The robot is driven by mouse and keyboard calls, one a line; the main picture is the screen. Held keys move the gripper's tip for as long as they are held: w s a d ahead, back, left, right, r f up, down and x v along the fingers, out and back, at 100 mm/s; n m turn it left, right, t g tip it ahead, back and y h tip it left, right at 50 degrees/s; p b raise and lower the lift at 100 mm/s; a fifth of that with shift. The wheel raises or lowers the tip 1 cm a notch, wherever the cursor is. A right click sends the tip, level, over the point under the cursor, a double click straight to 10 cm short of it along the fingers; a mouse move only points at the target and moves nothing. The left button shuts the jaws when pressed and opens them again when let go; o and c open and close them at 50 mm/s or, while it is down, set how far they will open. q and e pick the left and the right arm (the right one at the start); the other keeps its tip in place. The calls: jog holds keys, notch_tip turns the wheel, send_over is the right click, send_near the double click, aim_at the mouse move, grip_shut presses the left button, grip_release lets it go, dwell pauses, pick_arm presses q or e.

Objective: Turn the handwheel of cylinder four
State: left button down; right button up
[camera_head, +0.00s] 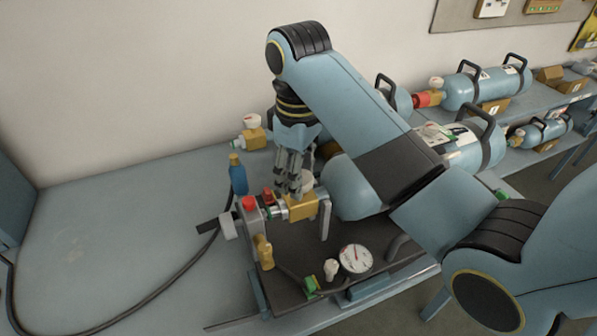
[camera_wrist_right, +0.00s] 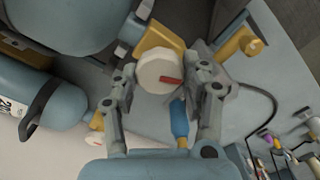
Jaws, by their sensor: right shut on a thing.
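My right gripper (camera_head: 292,185) reaches down from above to the valve end of the nearest blue cylinder (camera_head: 350,190). Its fingers (camera_wrist_right: 162,76) are shut on a white round handwheel (camera_wrist_right: 155,74) with a red mark. The handwheel sits on a brass valve block (camera_head: 303,207), which also shows in the wrist view (camera_wrist_right: 158,40). In the head view, the fingers and arm hide part of the handwheel (camera_head: 307,181) and the cylinder. I cannot read a number four on this cylinder. My left gripper is not in view.
A blue bottle (camera_head: 238,176) stands close to the left of the gripper. A pressure gauge (camera_head: 356,259) lies in front on the dark plate. A black hose (camera_head: 180,289) curves across the bench. More cylinders (camera_head: 488,84) lie at right.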

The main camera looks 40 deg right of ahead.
jog(key=m, duration=0.4)
jog(key=shift+d+m, duration=0.1)
jog(key=shift+m, duration=0.2)
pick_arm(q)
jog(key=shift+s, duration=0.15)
pick_arm(e)
jog(key=o, duration=1.2)
jog(key=shift+c, duration=0.2)
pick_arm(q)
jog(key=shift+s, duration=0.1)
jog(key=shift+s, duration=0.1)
